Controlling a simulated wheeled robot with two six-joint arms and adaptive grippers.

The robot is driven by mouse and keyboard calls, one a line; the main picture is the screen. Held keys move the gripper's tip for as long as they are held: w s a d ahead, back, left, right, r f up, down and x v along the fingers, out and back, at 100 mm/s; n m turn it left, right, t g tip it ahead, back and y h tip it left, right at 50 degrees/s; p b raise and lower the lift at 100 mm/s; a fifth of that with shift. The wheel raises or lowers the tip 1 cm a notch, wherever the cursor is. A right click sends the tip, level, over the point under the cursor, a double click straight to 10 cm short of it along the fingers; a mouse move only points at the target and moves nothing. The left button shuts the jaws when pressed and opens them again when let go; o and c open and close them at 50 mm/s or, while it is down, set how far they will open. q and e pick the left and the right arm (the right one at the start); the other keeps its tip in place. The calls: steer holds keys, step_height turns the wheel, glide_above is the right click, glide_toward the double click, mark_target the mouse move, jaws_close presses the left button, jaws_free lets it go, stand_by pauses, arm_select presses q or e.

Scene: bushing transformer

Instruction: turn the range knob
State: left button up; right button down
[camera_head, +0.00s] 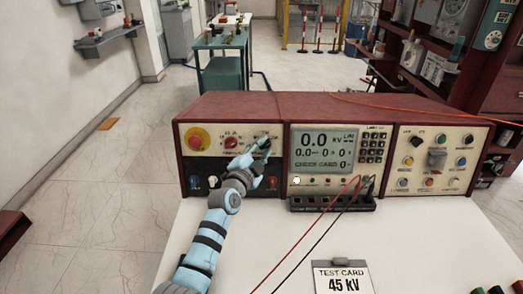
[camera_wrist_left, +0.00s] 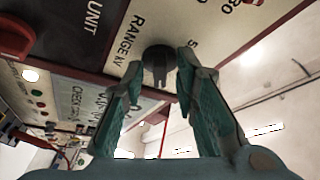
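The range knob (camera_wrist_left: 158,60) is a dark round knob on the cream panel of the red test unit (camera_head: 240,104), under the label "RANGE kV" in the left wrist view. Its raised grip bar points toward the camera side. My left gripper (camera_head: 262,147) is at the upper right of the unit's left panel and mostly hides the knob in the head view. In the left wrist view its two fingers (camera_wrist_left: 159,72) stand apart, one on each side of the knob. I cannot tell whether they touch it. My right gripper is not in view.
The display (camera_head: 323,150) reads 0.0 kV. A red emergency button (camera_head: 197,138) and a red knob (camera_head: 231,142) sit left of my gripper. Red and black leads cross the white table (camera_head: 420,240). A "45 kV" test card (camera_head: 343,281) lies in front.

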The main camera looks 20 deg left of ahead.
arm_select(q)
jaws_close()
